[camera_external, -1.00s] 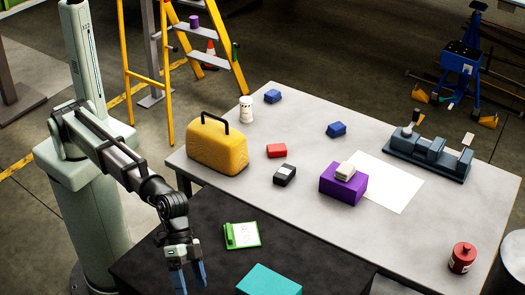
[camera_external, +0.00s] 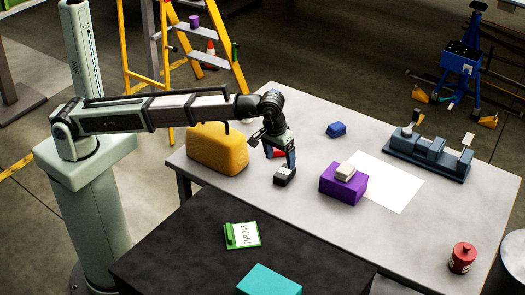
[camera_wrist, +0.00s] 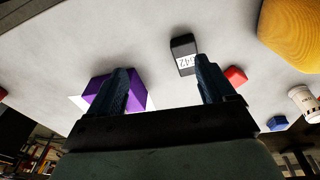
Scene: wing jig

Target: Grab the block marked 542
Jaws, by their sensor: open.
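A black block (camera_external: 284,177) with a white label on top lies on the grey table. In the wrist view the black block (camera_wrist: 182,43) shows between and beyond my fingers, nearer the right one; its label carries dark characters, too small to read surely. My gripper (camera_external: 280,160) is open and empty, pointing down just above and behind the block in the external view. My gripper (camera_wrist: 160,85) also shows in the wrist view, with fingers wide apart. No contact with the block is clear.
A red block (camera_external: 278,153) sits partly hidden behind the fingers. A yellow case (camera_external: 214,150) stands left. A purple box (camera_external: 342,186) with a white block (camera_external: 345,172) on it stands right. A blue block (camera_external: 336,130) lies farther back. A green clipboard (camera_external: 242,235) lies in front.

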